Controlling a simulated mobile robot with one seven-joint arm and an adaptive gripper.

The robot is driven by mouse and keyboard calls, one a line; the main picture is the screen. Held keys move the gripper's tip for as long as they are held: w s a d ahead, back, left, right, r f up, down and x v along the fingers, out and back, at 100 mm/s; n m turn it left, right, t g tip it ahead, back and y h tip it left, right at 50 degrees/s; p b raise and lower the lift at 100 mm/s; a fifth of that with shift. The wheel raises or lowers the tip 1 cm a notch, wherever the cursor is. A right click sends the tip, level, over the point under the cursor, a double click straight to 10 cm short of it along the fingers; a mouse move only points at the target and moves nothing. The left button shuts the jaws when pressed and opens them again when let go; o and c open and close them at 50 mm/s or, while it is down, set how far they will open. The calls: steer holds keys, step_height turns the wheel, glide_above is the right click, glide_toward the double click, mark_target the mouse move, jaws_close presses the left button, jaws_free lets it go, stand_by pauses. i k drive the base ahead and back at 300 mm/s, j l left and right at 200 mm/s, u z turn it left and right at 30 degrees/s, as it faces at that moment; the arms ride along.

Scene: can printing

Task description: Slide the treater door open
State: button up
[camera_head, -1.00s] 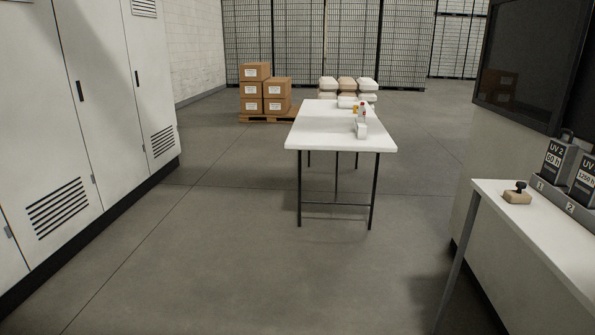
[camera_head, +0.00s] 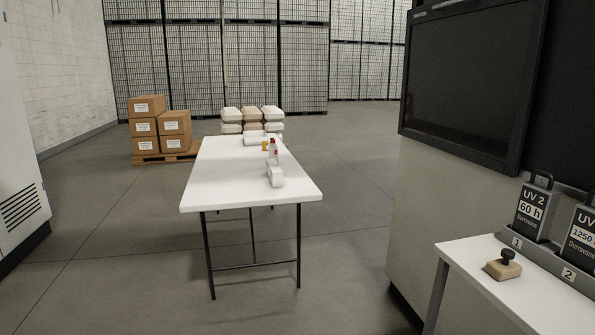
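At the right stands a large light-grey machine body (camera_head: 402,215) with a dark panel or window (camera_head: 470,82) framed in black on its upper part. I cannot tell whether this dark panel is the treater door, and no handle or rail shows on it. My gripper and arm are not in view.
A white table (camera_head: 225,180) with a bottle (camera_head: 273,150) and white rolls stands ahead. A small table (camera_head: 540,295) at right holds a stamp-like block (camera_head: 503,266) and a UV 2 case (camera_head: 534,210). Boxes (camera_head: 146,105) sit on a pallet (camera_head: 165,158). A cabinet (camera_head: 15,150) edges the left. Floor between is clear.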

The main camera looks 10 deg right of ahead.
mark_target(470, 68)
steer(key=i+z, duration=0.2)
steer(key=i, duration=0.5)
steer(key=i+j+z, duration=0.2)
steer(key=i, duration=0.5)
